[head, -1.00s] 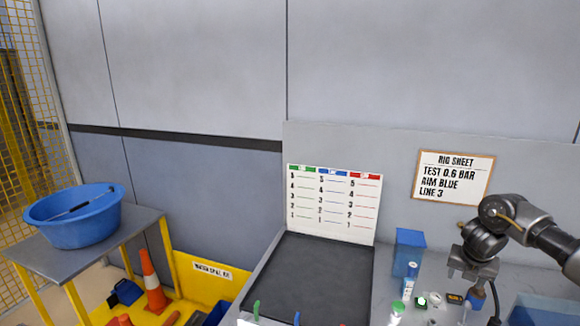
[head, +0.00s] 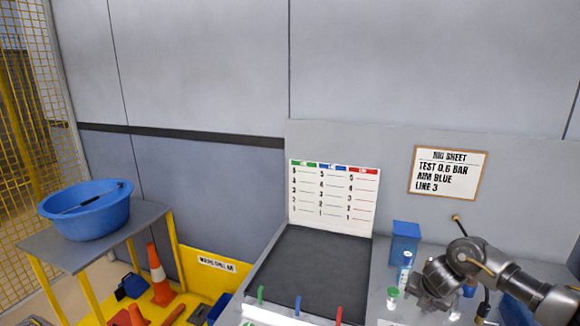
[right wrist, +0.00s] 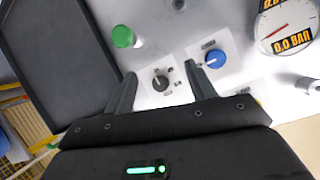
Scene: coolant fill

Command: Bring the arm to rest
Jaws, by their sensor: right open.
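My right arm comes in from the right in the head view, and its gripper (head: 428,297) hangs over the right part of the bench. In the right wrist view the same gripper (right wrist: 162,88) is open and empty, its two fingers apart over a bench panel. I cannot tell the height of the fingers above the panel. My left gripper is not in view.
A green cap (right wrist: 123,37) and a gauge reading 0.0 bar (right wrist: 288,30) are near the gripper. A blue box (head: 404,243) and a white-and-blue bottle (head: 405,270) stand at the back. The dark tray (head: 315,262) is empty. A blue basin (head: 85,222) stands on the left table.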

